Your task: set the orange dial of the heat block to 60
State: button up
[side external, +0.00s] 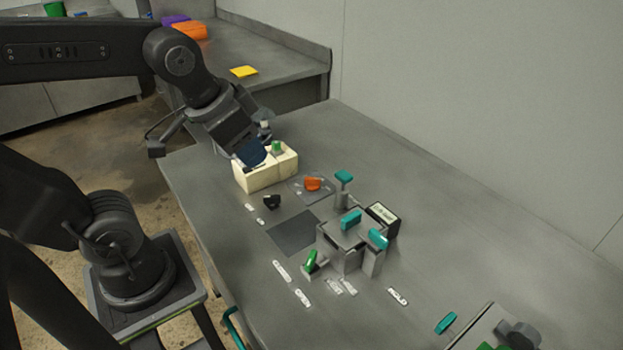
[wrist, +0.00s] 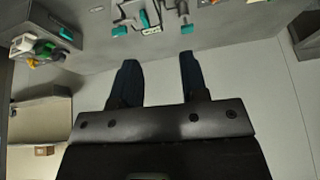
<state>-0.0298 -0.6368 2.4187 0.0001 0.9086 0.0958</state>
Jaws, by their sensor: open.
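The orange dial (side external: 313,184) sits on a dark marked plate on the grey table, just right of a cream block (side external: 262,178). The plate's markings are too small to read, so I cannot tell the dial's setting. My gripper (side external: 250,153) is at the cream block's left end in the side view, pointing down, apart from the dial. I cannot tell whether it touches the block. In the wrist view my gripper (wrist: 160,78) shows two dark blue fingers spread apart with nothing between them. I cannot make out the dial surely there.
A black knob (side external: 272,201) stands in front of the dial. A small green item (side external: 277,147) is on the cream block. The table's far right is clear.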

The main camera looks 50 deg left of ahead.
jog(key=w+a+m+g, duration=0.2)
jog(key=w+a, duration=0.2)
jog(key=w, duration=0.5)
jog(key=m+g, duration=0.3)
jog(key=m, duration=0.3)
send_over(312, 178)
notch_tip(312, 178, down, 15)
notch_tip(312, 178, down, 14)
jog(key=shift+d, duration=0.1)
grip_shut()
